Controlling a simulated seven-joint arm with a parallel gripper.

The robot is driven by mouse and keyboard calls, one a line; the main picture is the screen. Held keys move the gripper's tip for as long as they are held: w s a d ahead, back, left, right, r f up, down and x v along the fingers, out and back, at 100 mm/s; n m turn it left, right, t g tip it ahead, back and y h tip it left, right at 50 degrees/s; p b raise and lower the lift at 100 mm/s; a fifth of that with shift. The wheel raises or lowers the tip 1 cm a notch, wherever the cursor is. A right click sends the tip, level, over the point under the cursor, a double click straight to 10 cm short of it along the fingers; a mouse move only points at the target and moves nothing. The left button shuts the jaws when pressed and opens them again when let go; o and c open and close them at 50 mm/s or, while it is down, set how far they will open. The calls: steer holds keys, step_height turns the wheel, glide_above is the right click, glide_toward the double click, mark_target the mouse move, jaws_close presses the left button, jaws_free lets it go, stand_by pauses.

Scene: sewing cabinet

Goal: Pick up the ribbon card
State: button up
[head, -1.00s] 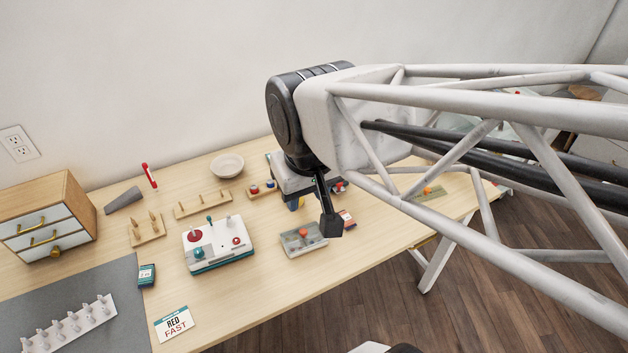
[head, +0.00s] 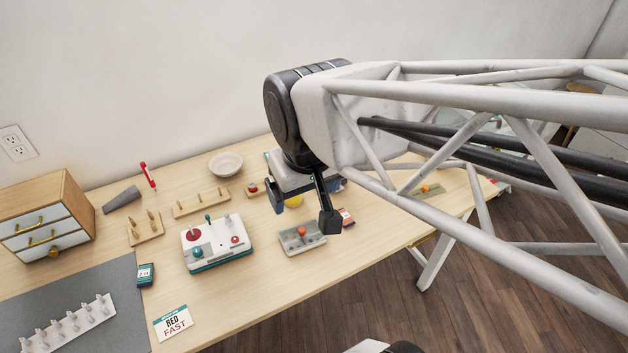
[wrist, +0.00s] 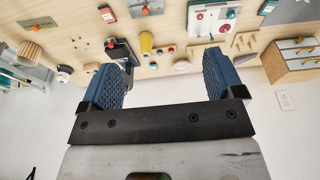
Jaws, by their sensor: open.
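I cannot tell for sure which item is the ribbon card. A small red-and-white card (head: 346,217) lies on the table just right of my gripper in the head view; it also shows near the top of the wrist view (wrist: 105,13). A small dark teal card (head: 146,274) lies by the grey mat. My gripper (wrist: 164,78) is open and empty, its blue ridged fingers wide apart above the table. In the head view it is mostly hidden behind my wrist.
A yellow spool-like piece (head: 294,202) stands under my gripper. Left are a drawer cabinet (head: 45,215) and a pegged rack (head: 68,325). A bowl (head: 225,164) stands behind.

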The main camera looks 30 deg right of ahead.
steer(key=w+d+f+n, duration=0.4)
steer(key=w+f, duration=0.1)
steer(key=w, duration=0.1)
steer(key=n+g, duration=0.3)
steer(key=n, duration=1.1)
glide_above(347, 214)
step_height(347, 214, down, 22)
steer(key=shift+s+r, duration=0.1)
steer(key=shift+d+f, duration=0.15)
steer(key=shift+f, duration=0.15)
steer(key=shift+f, duration=1.3)
steer(key=shift+f, duration=2.6)
